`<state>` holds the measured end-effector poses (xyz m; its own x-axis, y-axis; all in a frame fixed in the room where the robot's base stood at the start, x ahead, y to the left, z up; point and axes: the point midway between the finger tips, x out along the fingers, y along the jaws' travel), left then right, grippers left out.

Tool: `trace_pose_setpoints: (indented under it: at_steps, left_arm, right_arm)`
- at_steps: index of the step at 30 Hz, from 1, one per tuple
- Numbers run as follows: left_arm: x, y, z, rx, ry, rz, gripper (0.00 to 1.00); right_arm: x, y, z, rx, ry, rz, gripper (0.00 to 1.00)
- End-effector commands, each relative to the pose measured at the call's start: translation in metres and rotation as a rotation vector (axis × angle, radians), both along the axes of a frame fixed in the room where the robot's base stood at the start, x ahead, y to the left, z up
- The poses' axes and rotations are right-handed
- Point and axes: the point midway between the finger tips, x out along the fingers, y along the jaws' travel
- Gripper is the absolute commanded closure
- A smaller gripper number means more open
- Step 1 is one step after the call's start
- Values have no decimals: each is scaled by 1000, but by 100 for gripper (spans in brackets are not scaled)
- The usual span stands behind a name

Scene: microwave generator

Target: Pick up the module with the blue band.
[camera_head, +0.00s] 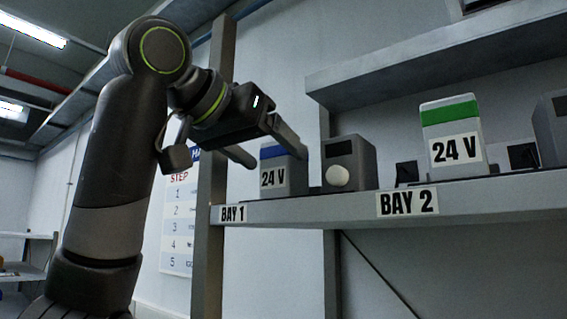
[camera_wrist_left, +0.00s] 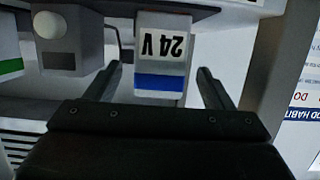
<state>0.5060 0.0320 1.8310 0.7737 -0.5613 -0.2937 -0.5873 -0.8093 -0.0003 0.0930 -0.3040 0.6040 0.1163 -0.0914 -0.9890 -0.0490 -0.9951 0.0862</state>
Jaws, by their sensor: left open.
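The module with the blue band (camera_head: 284,171) is a pale box with a "24 V" label. It stands on the shelf above the "BAY 1" sign. It also shows upside down in the left wrist view (camera_wrist_left: 160,84), with its blue band towards my gripper. My left gripper (camera_head: 271,159) is open in front of the module. In the left wrist view its two fingers (camera_wrist_left: 161,88) lie on either side of the blue-banded end, with gaps on both sides. I cannot tell how far the fingertips reach along the module. My right gripper is not in view.
A grey box with a round white knob (camera_head: 349,163) stands close to the right of the module. A green-banded "24 V" module (camera_head: 452,134) stands farther right above "BAY 2". The shelf edge (camera_head: 300,211) runs below, an upright post (camera_head: 210,200) stands left, and another shelf (camera_head: 440,58) hangs above.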

Motion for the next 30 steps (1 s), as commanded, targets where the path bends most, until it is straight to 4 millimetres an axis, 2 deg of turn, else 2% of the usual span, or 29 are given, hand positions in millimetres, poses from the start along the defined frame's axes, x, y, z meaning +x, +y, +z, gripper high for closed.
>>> trace_pose_setpoints:
  at_steps: [1, 3, 9, 20, 30]
  left_arm:
    - [5, -4, 2, 1, 3, -3, 25]
    - [12, -8, 1, 0, 3, -2, 25]
    - [29, -21, -8, 1, 3, -3, 25]
    - [35, -24, -13, 0, 0, 0, 25]
    - [35, -24, -13, -1, 1, -1, 68]
  right_arm:
    - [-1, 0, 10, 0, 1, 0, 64]
    - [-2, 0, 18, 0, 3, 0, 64]
    - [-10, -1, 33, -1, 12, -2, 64]
    - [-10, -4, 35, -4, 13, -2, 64]
    - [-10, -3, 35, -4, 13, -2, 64]
